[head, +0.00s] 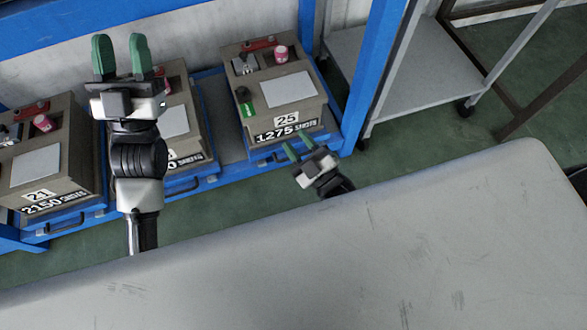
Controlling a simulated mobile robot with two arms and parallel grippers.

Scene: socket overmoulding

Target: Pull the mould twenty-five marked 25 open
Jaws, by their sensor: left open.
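The mould marked 25 (318,108) is a beige block with "1275" on its front. It sits on a blue pull-out tray (334,131) in the blue rack. My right gripper (298,147) is low in front of this tray, at its front edge near the handle. Its green fingers look apart, with nothing seen between them; whether they touch the handle I cannot tell. My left gripper (122,58) is raised at the left, in front of the neighbouring moulds, open and empty, green fingertips pointing up the picture.
A mould marked 21 (68,150) stands at the far left, and another mould (190,100) is partly hidden behind my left gripper. A blue post (376,75) rises right of mould 25. A grey cart (415,70) stands beyond it. Green floor lies in front.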

